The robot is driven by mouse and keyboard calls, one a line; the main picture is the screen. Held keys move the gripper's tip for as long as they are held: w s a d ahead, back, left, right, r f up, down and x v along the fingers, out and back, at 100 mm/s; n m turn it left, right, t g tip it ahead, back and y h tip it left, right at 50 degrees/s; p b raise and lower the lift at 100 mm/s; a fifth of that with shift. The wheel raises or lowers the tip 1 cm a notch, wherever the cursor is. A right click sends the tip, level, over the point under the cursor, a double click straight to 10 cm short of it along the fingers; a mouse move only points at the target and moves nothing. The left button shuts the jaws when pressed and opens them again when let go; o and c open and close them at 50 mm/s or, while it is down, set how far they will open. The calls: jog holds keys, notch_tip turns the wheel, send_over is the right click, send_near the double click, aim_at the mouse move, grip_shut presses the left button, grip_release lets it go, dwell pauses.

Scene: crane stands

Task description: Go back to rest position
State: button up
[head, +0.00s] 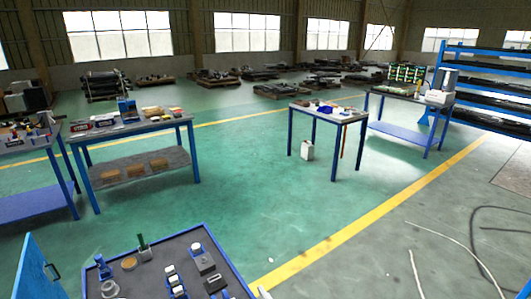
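My gripper does not show clearly in the head view. A small pale tip (264,292) pokes in at the bottom edge, and I cannot tell what it is. Just in front of me is a blue cart with a dark grey top (221,263). On it stand a dark green upright piece (144,247), a blue piece (103,267), a brown round piece (129,263), a grey block with a white top (203,259) and several small white-topped pieces (175,282).
A blue cabinet door (40,268) stands at the lower left. Blue-legged workbenches (192,121) with tools stand left, and a small table (345,116) stands centre right. Cables (470,250) lie on the floor at the right. Open green floor (260,190) lies between.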

jog(key=s+d+r+m+h, duration=0.1)
jog(key=s+d+m+h, duration=0.1)
jog(key=s+d, duration=0.5)
jog(key=s+d+r+m+h, duration=0.1)
jog(key=s+d, duration=0.7)
jog(key=s, duration=1.1)
jog(key=s+d+r+m+t+h+b, duration=0.1)
jog(key=s+d+m+h, duration=0.1)
jog(key=s+d, duration=0.6)
jog(key=s+h, duration=0.1)
jog(key=s, duration=0.3)
jog(key=shift+s+d+r+m, duration=0.15)
jog(key=shift+s+r+m, duration=0.05)
jog(key=shift+s+m, duration=0.2)
